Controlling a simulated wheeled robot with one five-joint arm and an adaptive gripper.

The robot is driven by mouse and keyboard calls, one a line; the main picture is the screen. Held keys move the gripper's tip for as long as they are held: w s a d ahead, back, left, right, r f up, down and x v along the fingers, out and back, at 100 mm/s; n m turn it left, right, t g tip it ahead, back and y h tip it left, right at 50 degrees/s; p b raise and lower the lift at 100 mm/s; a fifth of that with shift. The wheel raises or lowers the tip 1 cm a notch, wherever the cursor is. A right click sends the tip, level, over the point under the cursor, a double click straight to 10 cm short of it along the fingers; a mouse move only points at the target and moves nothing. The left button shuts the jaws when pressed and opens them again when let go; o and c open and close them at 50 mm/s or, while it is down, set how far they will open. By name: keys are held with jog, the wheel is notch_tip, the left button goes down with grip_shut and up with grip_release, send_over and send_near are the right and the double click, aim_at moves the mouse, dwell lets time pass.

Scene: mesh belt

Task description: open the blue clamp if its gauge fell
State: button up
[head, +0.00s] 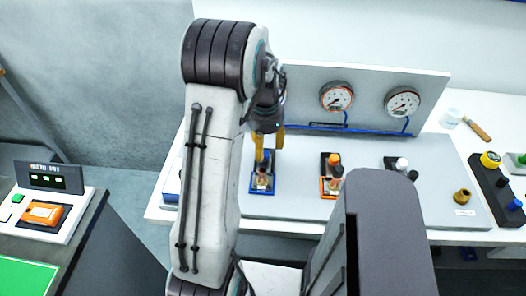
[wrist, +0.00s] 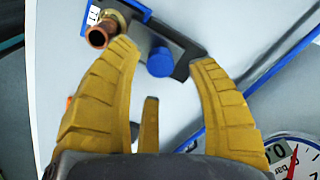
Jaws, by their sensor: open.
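The blue clamp (head: 262,186) stands on the white table, a blue base with a copper pipe end and a dark body. In the wrist view its blue knob (wrist: 160,62) and copper pipe end (wrist: 98,36) lie just beyond the fingertips. My gripper (head: 265,142) is above the clamp, its yellow fingers open and empty; they also show in the wrist view (wrist: 165,50). Two round gauges, left (head: 337,96) and right (head: 403,102), hang on the back panel. Blue pipe (head: 370,131) runs along the panel; my arm hides part of it, so its route is unclear.
An orange clamp (head: 331,178) and a black clamp with a white knob (head: 401,164) stand to the right. A dark bench holds an orange device (head: 42,213).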

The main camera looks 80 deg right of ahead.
aim_at(264, 160)
jog(key=shift+f, duration=1.5)
jog(key=shift+c, duration=0.2)
grip_shut()
